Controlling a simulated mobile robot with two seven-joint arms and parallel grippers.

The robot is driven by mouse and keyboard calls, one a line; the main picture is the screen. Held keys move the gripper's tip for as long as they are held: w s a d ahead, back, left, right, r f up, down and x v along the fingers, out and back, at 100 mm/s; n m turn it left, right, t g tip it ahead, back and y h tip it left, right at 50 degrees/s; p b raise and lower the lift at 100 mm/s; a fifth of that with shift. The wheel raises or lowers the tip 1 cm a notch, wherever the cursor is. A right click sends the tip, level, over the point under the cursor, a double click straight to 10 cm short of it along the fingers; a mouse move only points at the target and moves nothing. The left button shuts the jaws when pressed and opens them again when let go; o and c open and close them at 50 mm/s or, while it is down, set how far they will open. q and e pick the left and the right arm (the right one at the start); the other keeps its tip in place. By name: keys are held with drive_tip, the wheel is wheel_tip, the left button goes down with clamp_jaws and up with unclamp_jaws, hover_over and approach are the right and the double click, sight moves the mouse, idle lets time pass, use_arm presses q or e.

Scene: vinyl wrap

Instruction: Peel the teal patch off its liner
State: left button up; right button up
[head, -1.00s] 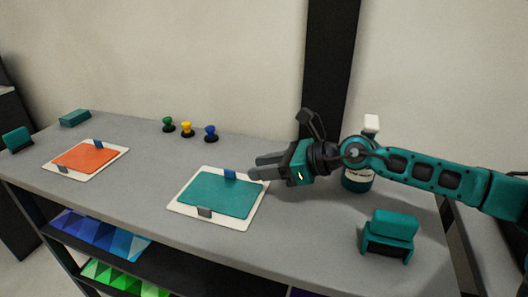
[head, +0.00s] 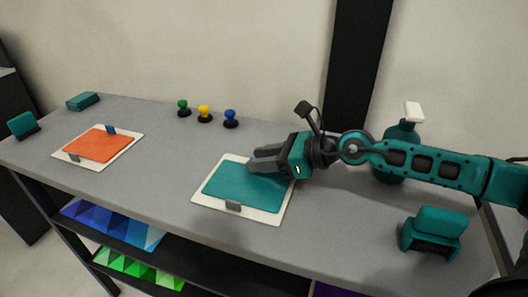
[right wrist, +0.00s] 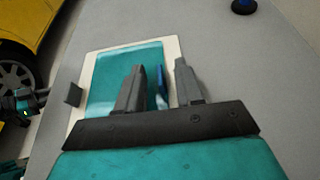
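The teal patch (head: 240,188) lies flat on its white liner (head: 268,216) on the table. A grey tab (head: 233,206) stands at its near edge; it also shows in the right wrist view (right wrist: 73,95). My right gripper (head: 252,160) reaches in over the far edge of the patch. In the right wrist view its two fingers (right wrist: 160,80) are apart, with a blue tab (right wrist: 161,84) between them and no visible contact. The blue tab is hidden in the head view. A teal and dark part with a green light in the right wrist view looks like my left gripper (right wrist: 24,106); its fingers are unclear.
An orange patch (head: 97,145) on its own liner lies to the left. Green, yellow and blue knobs (head: 230,118) stand at the back. A teal bottle (head: 392,165) stands behind my right arm, and a teal block on a stand (head: 436,230) sits right. A yellow vehicle shows in the wrist view (right wrist: 30,35).

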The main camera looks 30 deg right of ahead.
drive_tip(key=shift+c, duration=0.3)
clamp_jaws()
